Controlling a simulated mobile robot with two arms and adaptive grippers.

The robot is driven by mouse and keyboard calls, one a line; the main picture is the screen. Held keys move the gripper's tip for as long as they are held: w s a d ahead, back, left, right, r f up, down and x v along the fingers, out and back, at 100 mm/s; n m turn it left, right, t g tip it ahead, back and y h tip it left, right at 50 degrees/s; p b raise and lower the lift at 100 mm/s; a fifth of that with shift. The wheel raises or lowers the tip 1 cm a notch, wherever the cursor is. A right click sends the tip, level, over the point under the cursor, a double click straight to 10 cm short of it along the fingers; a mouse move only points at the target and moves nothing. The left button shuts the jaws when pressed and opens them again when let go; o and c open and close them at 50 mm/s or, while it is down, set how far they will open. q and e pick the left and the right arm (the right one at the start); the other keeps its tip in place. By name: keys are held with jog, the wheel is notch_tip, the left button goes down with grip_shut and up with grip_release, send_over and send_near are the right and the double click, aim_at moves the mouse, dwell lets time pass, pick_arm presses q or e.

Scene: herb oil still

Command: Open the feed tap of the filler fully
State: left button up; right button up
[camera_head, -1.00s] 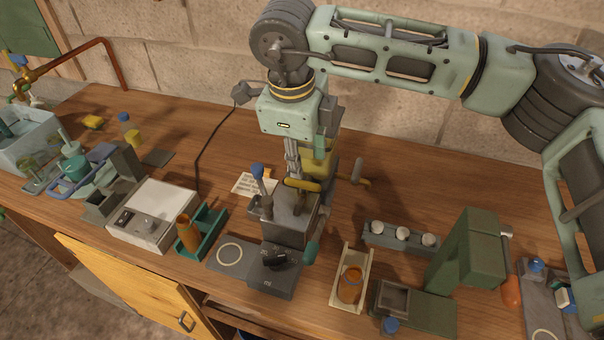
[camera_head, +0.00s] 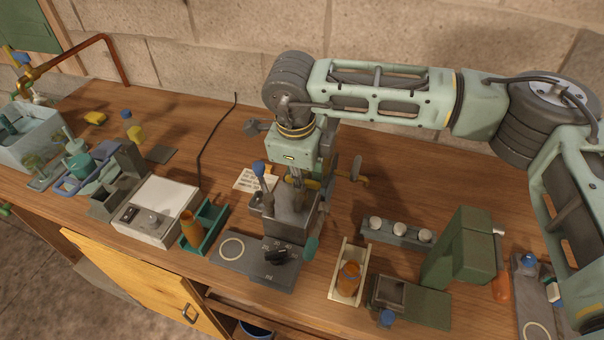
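The filler (camera_head: 283,222) is a dark grey block on a flat base with a white ring and a black knob. A lever with a blue knob (camera_head: 258,168) stands at its left. A yellow handle (camera_head: 314,184), which looks like the feed tap, shows at the top of the block. My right gripper (camera_head: 297,181) points down over the filler, its fingers in front of the yellow handle's left part. Whether the fingers touch it or how far apart they are, I cannot tell. My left gripper is not in view.
A white box with a knob (camera_head: 159,208) and a teal holder with an amber bottle (camera_head: 191,230) stand left. A wooden tray with an amber jar (camera_head: 348,282), a rack of white caps (camera_head: 399,234) and a green press (camera_head: 467,250) stand right.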

grip_shut()
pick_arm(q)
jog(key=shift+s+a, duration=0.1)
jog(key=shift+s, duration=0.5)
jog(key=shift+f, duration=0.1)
